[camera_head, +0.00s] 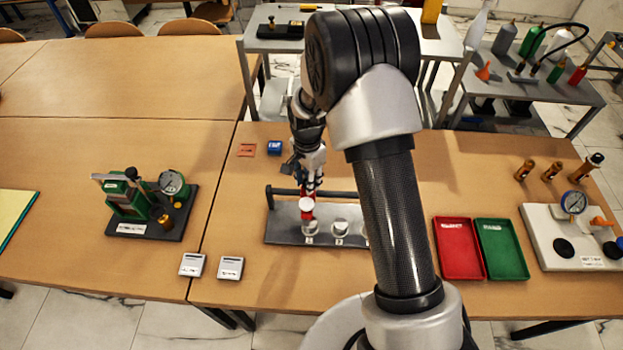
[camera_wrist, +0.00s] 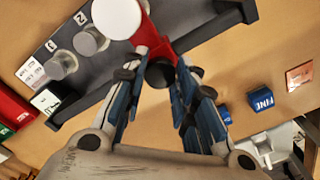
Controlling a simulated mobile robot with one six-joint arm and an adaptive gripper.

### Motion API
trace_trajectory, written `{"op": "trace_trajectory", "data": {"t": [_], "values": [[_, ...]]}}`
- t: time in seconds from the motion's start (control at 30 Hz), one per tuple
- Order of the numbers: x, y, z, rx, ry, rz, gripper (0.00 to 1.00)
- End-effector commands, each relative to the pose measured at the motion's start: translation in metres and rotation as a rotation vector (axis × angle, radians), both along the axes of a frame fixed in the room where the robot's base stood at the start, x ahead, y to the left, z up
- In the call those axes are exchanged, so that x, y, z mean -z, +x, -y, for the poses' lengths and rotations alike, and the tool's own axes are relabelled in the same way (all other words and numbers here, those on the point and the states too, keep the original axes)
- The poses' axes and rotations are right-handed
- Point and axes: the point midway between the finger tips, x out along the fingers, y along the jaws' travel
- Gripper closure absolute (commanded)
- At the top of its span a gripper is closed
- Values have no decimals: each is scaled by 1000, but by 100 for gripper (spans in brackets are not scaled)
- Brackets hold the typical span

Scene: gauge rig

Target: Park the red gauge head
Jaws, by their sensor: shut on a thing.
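The red gauge head (camera_head: 308,214) has a white round face and shows in the wrist view as a red body (camera_wrist: 161,43) with a dark round end between my fingers. My gripper (camera_head: 312,187) is shut on it; the fingertips also show in the wrist view (camera_wrist: 160,70). The grey rack (camera_head: 285,228) has round pale posts with number labels. The gauge head is at the rack's left end, over or at the post marked 1 (camera_head: 311,229); I cannot tell if it touches. Post 2 (camera_head: 340,226) is bare. My arm hides the rack's right end in the head view.
A dark rail (camera_head: 281,191) runs along the rack's back. A blue block (camera_head: 274,147) and an orange card (camera_head: 246,150) lie behind. A red tray (camera_head: 458,250) and green tray (camera_head: 502,250) stand right. Gauge stands flank both sides.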

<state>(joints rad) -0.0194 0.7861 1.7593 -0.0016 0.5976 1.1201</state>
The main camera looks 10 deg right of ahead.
Motion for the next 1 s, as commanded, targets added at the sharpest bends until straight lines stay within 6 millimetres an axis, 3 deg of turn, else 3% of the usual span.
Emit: {"op": "trace_trajectory", "data": {"t": [0.3,0.43,0.7,0.73,1.0], "values": [[-1,23,-70,-5,1,4,100],[-1,26,-80,-1,1,3,100],[-1,27,-82,1,4,5,100],[-1,27,-82,1,4,5,73],[-1,27,-81,0,3,4,55]]}}
